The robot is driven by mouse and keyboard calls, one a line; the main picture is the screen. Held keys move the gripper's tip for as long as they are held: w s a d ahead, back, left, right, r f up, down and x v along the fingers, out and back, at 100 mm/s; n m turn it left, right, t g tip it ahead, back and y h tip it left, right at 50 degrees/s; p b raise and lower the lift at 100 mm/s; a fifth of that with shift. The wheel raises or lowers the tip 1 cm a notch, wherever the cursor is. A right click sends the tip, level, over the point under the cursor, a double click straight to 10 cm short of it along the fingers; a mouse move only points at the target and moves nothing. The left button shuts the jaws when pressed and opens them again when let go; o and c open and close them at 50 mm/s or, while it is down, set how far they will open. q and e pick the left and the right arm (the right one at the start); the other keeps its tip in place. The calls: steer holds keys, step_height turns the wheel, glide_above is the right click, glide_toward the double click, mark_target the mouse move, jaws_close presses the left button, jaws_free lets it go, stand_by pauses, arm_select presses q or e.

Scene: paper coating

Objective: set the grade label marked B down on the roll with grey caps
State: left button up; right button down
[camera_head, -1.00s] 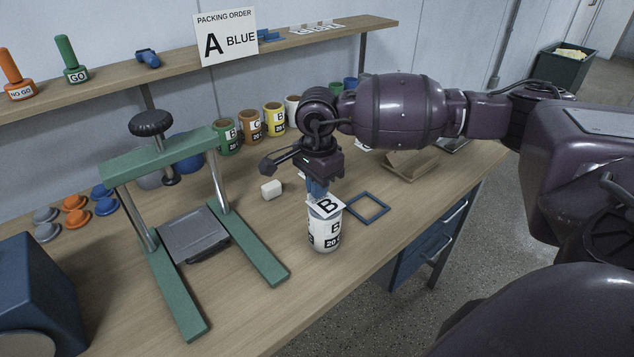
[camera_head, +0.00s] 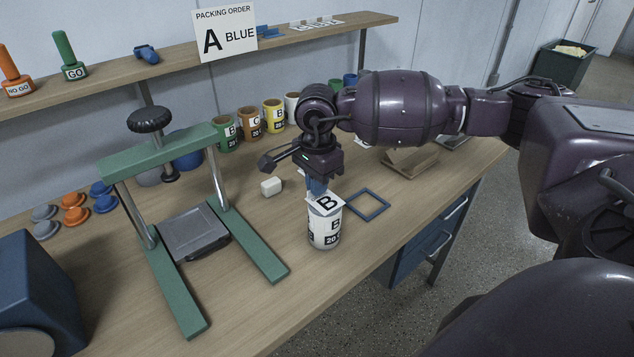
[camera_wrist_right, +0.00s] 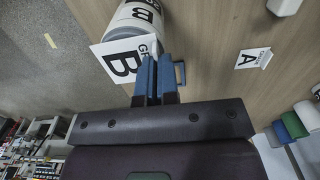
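My right gripper (camera_head: 318,188) is shut on the grade label marked B (camera_head: 326,203), a white card. The label is at the top of a white upright roll (camera_head: 324,232) whose own print also shows a B. In the right wrist view the blue fingers (camera_wrist_right: 156,78) are close together at the edge of the label (camera_wrist_right: 124,62), with the roll (camera_wrist_right: 135,15) behind it. The label covers much of the roll's top, so its cap is mostly hidden. I cannot tell whether label and roll touch. My left gripper is not in view.
A blue square frame (camera_head: 369,207) lies right of the roll. A green press (camera_head: 160,152) stands to the left, with a white block (camera_head: 271,187) between. Coloured cans (camera_head: 250,126) line the back. Grey, orange and blue caps (camera_head: 75,208) lie at far left. A card marked A (camera_wrist_right: 252,58) is on the table.

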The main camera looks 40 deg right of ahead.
steer(key=c, duration=1.3)
jaws_free()
